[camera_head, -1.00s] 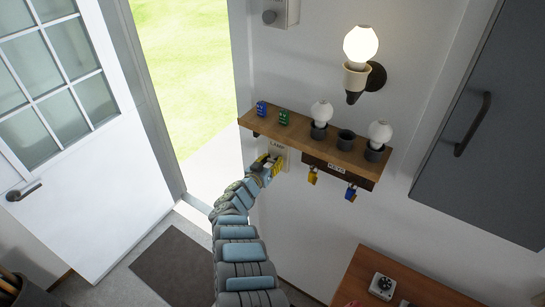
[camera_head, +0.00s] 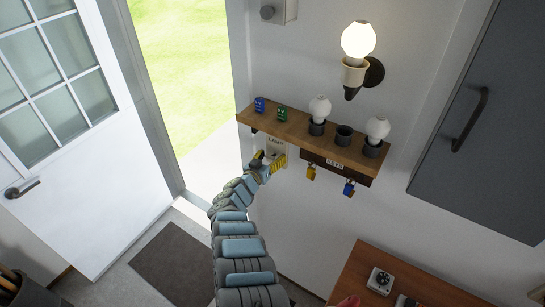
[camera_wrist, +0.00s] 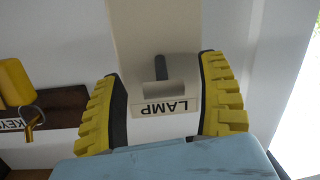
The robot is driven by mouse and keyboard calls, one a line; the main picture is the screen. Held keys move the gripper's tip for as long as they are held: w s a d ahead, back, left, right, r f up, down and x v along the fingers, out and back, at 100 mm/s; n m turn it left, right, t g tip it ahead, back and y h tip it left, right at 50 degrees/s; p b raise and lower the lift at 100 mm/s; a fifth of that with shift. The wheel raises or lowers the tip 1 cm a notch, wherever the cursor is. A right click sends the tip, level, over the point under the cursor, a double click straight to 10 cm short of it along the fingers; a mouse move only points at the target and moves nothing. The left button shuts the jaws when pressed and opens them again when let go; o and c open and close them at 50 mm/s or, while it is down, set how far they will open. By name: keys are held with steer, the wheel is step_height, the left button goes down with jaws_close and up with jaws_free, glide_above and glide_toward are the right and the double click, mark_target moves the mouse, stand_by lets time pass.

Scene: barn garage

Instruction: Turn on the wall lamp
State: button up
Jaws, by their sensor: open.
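The wall lamp (camera_head: 357,40) has a white bulb in a cream socket on a dark bracket, and it glows. A cream switch plate labelled LAMP (camera_head: 276,146) is on the wall under the shelf's left part. In the wrist view the plate (camera_wrist: 190,92) appears upside down, with a dark toggle lever (camera_wrist: 160,68). My gripper (camera_head: 268,161) is at the plate. It is open and empty, with a yellow ribbed finger on each side of the plate in the wrist view (camera_wrist: 164,95). I cannot tell whether a finger touches it.
A wooden shelf (camera_head: 262,124) above my gripper holds small cans, dark cups and two spare bulbs. A KEYS rack (camera_head: 360,176) with padlocks hangs to the right. An open doorway is left, a grey cabinet (camera_head: 484,125) right, and a wooden table (camera_head: 355,270) below.

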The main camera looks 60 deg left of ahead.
steer(key=f+v, duration=0.1)
steer(key=v, duration=0.6)
steer(key=shift+r, duration=0.5)
steer(key=shift+s+d, duration=0.1)
stand_by(0.5)
